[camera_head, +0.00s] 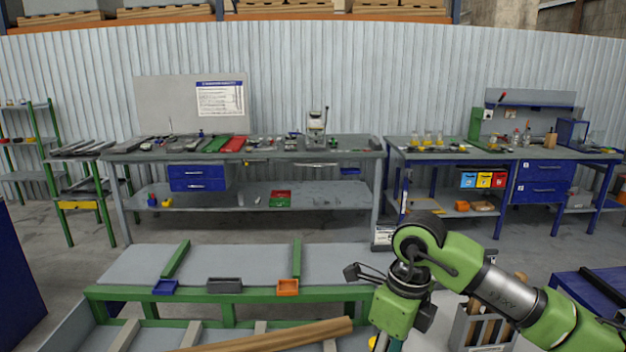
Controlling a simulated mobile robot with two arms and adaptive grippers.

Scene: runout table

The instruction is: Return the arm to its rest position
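My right arm, green with dark joints, comes in from the lower right. Dark finger-like parts of my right gripper (362,272) show left of this bend, over the right end of the green-framed table. I cannot tell whether its fingers are open or shut, and I see nothing held in it. My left arm and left gripper are not in view.
A green-framed runout table (130,293) stands in front, with blue (166,288), grey (224,286) and orange (288,287) trays on its edge. A wooden beam (270,335) lies nearer. Workbenches (130,155) (440,155) stand behind. A blue-topped cabinet (585,295) is at right.

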